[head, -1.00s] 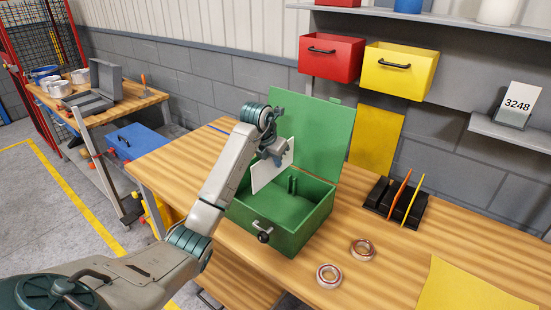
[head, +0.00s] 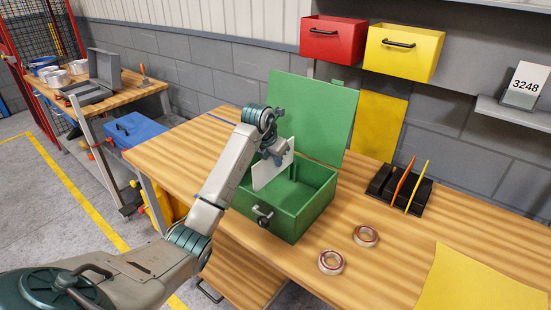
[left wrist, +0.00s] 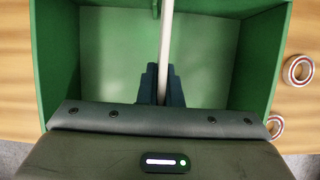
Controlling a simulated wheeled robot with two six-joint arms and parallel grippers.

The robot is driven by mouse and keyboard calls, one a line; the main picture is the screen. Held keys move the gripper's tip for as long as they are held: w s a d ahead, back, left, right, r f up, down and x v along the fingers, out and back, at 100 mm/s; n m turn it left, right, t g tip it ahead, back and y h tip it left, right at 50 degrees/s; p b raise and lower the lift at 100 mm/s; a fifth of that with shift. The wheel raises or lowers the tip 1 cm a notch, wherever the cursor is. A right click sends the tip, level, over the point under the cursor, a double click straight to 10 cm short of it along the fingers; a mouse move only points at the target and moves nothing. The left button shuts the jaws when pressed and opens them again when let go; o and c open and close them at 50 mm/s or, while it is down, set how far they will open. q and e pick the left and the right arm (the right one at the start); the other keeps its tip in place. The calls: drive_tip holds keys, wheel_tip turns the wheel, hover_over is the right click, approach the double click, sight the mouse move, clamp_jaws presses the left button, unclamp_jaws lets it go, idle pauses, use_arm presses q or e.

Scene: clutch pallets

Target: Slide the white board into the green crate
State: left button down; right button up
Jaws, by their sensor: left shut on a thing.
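The green crate (head: 313,211) stands on the wooden bench with its green lid (head: 312,118) raised at the back. My left gripper (head: 272,151) is shut on the white board (head: 265,177) and holds it upright over the crate's left part. The board's lower part is down at the crate's opening in the head view; how deep it reaches I cannot tell. In the left wrist view the board (left wrist: 166,35) shows edge-on between the fingers (left wrist: 163,84), with the green crate walls on both sides. My right gripper is not in view.
Two metal rings (head: 366,236) (head: 331,262) lie right of the crate. A black rack (head: 403,188) with orange and yellow strips stands farther right, and a yellow sheet (head: 478,280) lies at front right. Red (head: 327,36) and yellow (head: 402,50) bins hang above.

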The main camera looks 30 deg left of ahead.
sight(275, 176)
use_arm(q)
drive_tip(key=shift+f+b, duration=1.25)
drive_tip(key=shift+f, duration=1.15)
drive_tip(key=shift+f+b, duration=0.65)
drive_tip(key=shift+f, duration=0.9)
drive_tip(key=c, duration=1.5)
unclamp_jaws()
